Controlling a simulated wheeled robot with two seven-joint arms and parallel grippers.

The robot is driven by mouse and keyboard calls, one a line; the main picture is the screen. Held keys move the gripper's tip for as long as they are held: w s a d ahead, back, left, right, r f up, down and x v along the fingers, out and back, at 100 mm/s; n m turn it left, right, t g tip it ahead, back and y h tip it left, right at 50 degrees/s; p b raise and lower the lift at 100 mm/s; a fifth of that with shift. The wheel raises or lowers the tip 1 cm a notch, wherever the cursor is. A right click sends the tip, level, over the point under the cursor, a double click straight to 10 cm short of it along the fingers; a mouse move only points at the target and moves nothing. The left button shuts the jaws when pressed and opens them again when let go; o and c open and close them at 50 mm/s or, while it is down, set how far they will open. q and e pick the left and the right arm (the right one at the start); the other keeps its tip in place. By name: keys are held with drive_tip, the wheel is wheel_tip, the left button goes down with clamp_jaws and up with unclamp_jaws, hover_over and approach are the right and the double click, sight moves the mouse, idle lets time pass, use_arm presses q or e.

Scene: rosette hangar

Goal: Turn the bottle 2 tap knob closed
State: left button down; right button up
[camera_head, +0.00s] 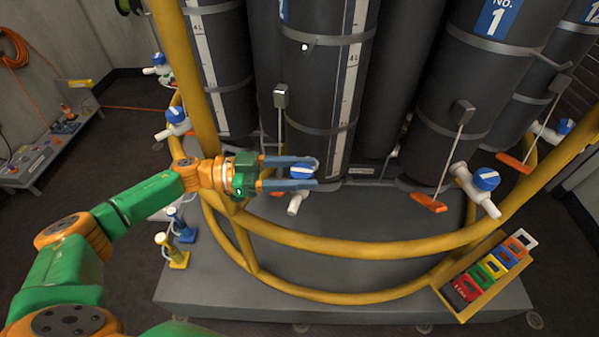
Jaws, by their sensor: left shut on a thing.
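My left gripper (312,172) reaches in from the left, its two blue-grey fingers on either side of a blue tap knob (302,171) with a white bar. It is shut on this knob. The knob sits on a white tap whose spout (295,204) points down toward the front. This tap is at the foot of the dark middle bottle (318,100), which has a pale measuring strip and a label only partly in view. The white bar looks roughly level in the picture, but the fingers partly hide the knob. My right gripper is out of view.
A yellow rail (330,243) curves in front of the bottles. Another blue-knobbed tap (486,180) and an orange-handled lever (429,202) are at the right. A yellow tray of coloured tags (490,265) hangs at the lower right. Small yellow and blue stands (178,258) are at the left.

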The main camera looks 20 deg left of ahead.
use_arm(q)
drive_tip(key=shift+f, duration=0.1)
drive_tip(key=c, duration=0.7)
unclamp_jaws()
drive_tip(key=o, duration=0.4)
drive_tip(key=shift+o, duration=0.2)
drive_tip(key=shift+d, duration=0.15)
wheel_tip(320, 180, up, 3)
drive_tip(key=shift+r, duration=0.1)
drive_tip(key=s+d+r+b, duration=0.2)
drive_tip(key=s+r, duration=0.3)
drive_tip(key=s, duration=0.1)
drive_tip(key=s+d+r+b, duration=0.1)
drive_tip(key=s+r+b, duration=0.2)
drive_tip(key=s+r, duration=0.2)
drive_tip(key=shift+s+d, duration=0.35)
drive_tip(key=shift+s, duration=0.9)
